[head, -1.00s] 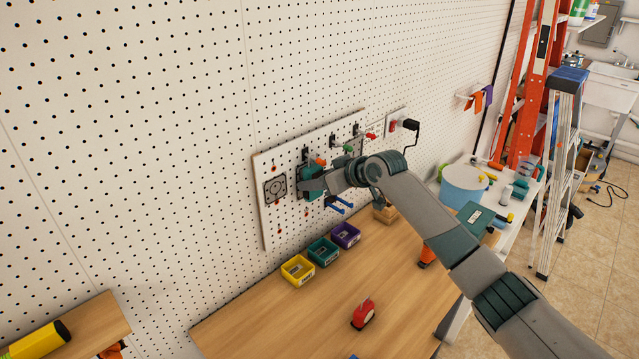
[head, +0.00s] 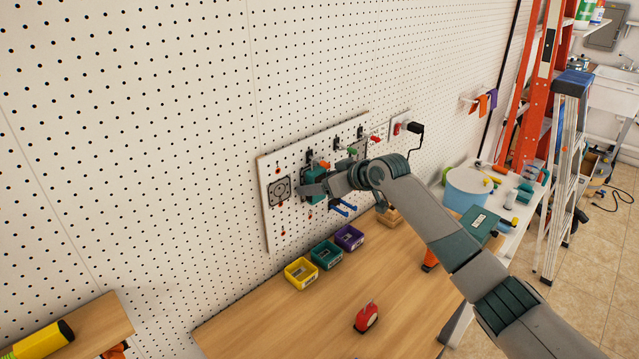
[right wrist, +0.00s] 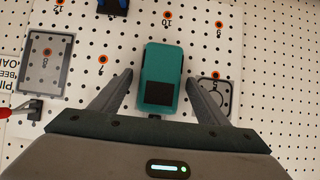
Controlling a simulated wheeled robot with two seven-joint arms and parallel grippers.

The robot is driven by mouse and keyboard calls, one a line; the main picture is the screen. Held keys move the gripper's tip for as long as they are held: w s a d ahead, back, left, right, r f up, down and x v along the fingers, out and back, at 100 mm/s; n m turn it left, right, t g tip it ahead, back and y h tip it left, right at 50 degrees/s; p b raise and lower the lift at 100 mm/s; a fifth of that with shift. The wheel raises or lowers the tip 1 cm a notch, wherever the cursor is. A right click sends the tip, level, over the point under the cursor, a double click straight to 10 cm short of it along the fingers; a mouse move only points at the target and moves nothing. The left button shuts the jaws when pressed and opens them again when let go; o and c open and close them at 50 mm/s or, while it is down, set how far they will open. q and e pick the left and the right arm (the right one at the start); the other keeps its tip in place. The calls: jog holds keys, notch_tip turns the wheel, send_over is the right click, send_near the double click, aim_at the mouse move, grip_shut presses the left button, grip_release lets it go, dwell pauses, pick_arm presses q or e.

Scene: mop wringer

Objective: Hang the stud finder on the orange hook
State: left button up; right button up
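The stud finder (right wrist: 161,80) is a teal block with a dark panel, upright against the white pegboard panel. In the head view, the stud finder (head: 316,185) is partly hidden by my right gripper (head: 311,190). The orange hook (head: 323,165) shows just above it; whether the stud finder hangs on it I cannot tell. In the right wrist view, my right gripper (right wrist: 160,92) has one finger on each side of the stud finder, with a visible gap on both sides. The hook does not show there. My left gripper is out of view.
The panel (head: 268,225) carries a green hook (head: 352,151), a red hook (head: 375,138) and blue pegs (head: 342,208). Yellow (head: 301,273), teal (head: 326,254) and purple (head: 349,237) bins stand on the bench below. A red tool (head: 366,317) lies nearer; bare wood surrounds it.

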jog(key=shift+d, duration=0.1)
jog(key=b+v, duration=0.6)
jog(key=v, duration=1.1)
jog(key=shift+s+b, duration=0.2)
jog(key=shift+b, duration=0.15)
jog(key=shift+d, duration=0.1)
